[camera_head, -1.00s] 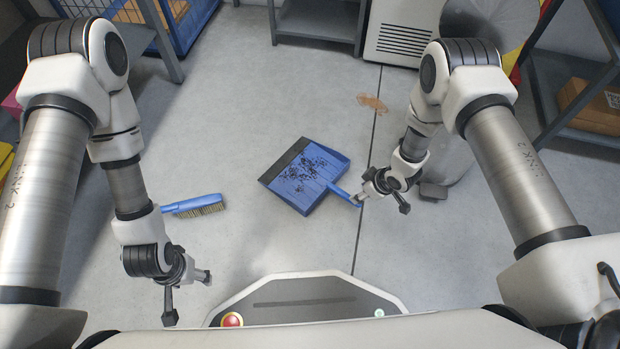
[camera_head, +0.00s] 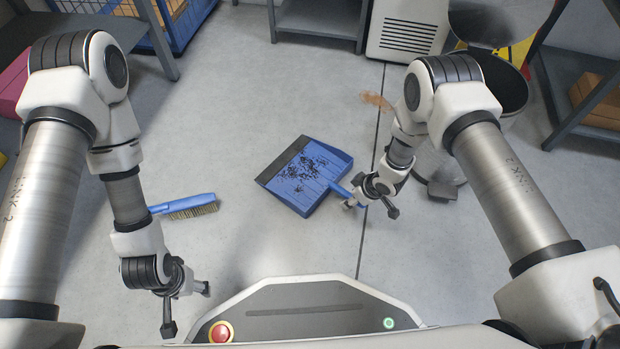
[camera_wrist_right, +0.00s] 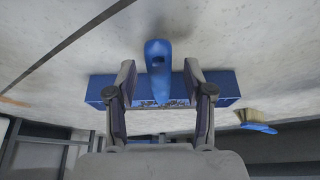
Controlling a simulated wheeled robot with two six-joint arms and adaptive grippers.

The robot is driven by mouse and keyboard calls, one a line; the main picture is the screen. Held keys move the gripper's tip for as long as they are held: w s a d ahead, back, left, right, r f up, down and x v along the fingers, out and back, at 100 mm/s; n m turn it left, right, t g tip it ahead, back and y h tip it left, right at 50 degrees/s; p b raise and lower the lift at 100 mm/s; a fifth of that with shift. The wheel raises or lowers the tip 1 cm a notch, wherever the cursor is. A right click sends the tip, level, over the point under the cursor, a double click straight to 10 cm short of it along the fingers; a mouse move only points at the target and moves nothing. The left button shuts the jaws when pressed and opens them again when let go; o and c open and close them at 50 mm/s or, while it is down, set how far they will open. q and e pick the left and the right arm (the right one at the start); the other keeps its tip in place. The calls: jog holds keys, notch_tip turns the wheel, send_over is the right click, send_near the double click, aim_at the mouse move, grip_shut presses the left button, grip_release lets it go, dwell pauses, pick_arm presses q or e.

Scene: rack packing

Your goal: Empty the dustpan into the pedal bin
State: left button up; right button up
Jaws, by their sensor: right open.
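A blue dustpan (camera_head: 325,165) with a dark lip lies on the floor in the middle, dark debris (camera_head: 308,168) scattered in it. Its handle (camera_head: 340,189) points toward my right gripper (camera_head: 352,203). In the right wrist view, my right gripper (camera_wrist_right: 159,72) is open, with the handle (camera_wrist_right: 158,58) between its fingertips and the pan (camera_wrist_right: 225,85) beyond. The pedal bin (camera_head: 505,90) stands at the right, partly behind my right arm. Its lid (camera_head: 500,22) is up, its dark inside shows, and its pedal (camera_head: 437,190) is at floor level. My left gripper (camera_head: 203,288) hangs at lower left, its fingers unclear.
A blue-handled brush (camera_head: 183,207) lies on the floor left of the dustpan. A brown stain (camera_head: 377,101) marks the floor. Shelving with a cardboard box (camera_head: 600,100) stands at the right edge. Blue crate (camera_head: 185,20) and grey shelf (camera_head: 318,18) stand at the back.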

grip_shut()
notch_tip(320, 180, up, 12)
jog(key=p, duration=1)
jog(key=shift+r, duration=0.15)
dwell(0.8)
